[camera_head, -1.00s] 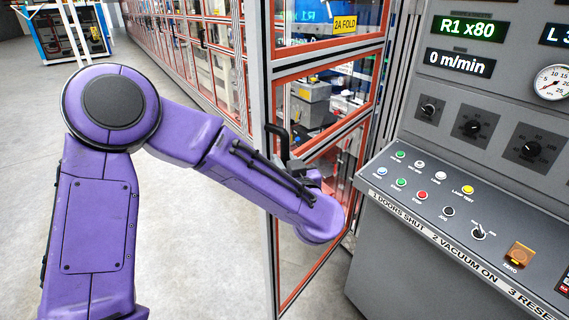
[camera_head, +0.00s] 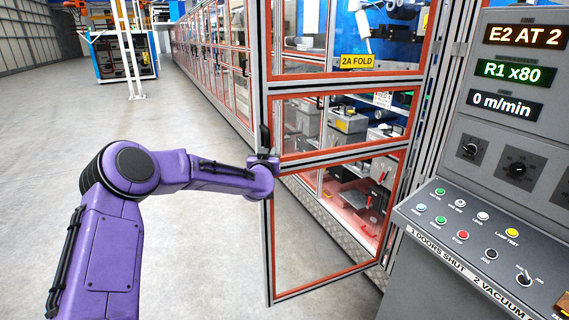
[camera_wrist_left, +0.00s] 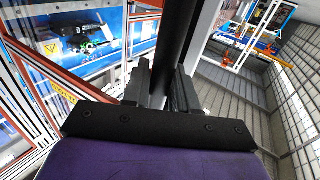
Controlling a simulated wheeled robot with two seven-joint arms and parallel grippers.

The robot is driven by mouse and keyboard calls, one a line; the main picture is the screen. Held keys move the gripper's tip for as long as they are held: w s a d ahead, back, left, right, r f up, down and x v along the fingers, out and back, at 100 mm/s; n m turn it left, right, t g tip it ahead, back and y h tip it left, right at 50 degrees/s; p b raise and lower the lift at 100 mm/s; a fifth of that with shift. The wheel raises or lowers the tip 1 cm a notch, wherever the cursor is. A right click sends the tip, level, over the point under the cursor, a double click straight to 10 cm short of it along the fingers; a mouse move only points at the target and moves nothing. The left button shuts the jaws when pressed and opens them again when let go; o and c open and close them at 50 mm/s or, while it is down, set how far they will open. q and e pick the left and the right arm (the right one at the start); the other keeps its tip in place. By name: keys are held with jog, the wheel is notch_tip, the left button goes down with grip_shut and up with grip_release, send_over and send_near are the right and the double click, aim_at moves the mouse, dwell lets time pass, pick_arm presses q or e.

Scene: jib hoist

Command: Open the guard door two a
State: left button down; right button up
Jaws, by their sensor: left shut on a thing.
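The guard door 2A (camera_head: 268,232) is a tall clear panel in a grey and orange-red frame, with a yellow "2A FOLD" label (camera_head: 357,61). It stands swung out from the machine, its free edge at the left and its far side by the control desk. My left gripper (camera_head: 264,160) is at that free edge, shut on the black bar handle (camera_head: 264,137). In the left wrist view the dark handle (camera_wrist_left: 174,48) runs up between my two fingers (camera_wrist_left: 160,88). My left arm partly hides the grip. My right gripper is not in view.
The grey control desk (camera_head: 475,245) with buttons and displays stands close on the right of the door. A long row of guarded machine bays (camera_head: 205,70) runs back behind it. The grey floor at left (camera_head: 60,130) is clear; a blue-framed unit (camera_head: 125,60) stands far back.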

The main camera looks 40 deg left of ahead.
pick_arm(q)
jog(key=shift+w+a+r, duration=0.1)
jog(key=shift+w+a, duration=0.3)
jog(key=shift+a, duration=0.2)
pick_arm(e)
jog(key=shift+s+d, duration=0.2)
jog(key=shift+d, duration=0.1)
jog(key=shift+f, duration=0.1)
pick_arm(q)
jog(key=c, duration=1)
grip_release()
jog(key=shift+c, duration=0.2)
jog(key=shift+s, duration=0.15)
jog(key=b+v, duration=0.3)
jog(key=v, duration=0.7)
jog(key=shift+s+d, duration=0.15)
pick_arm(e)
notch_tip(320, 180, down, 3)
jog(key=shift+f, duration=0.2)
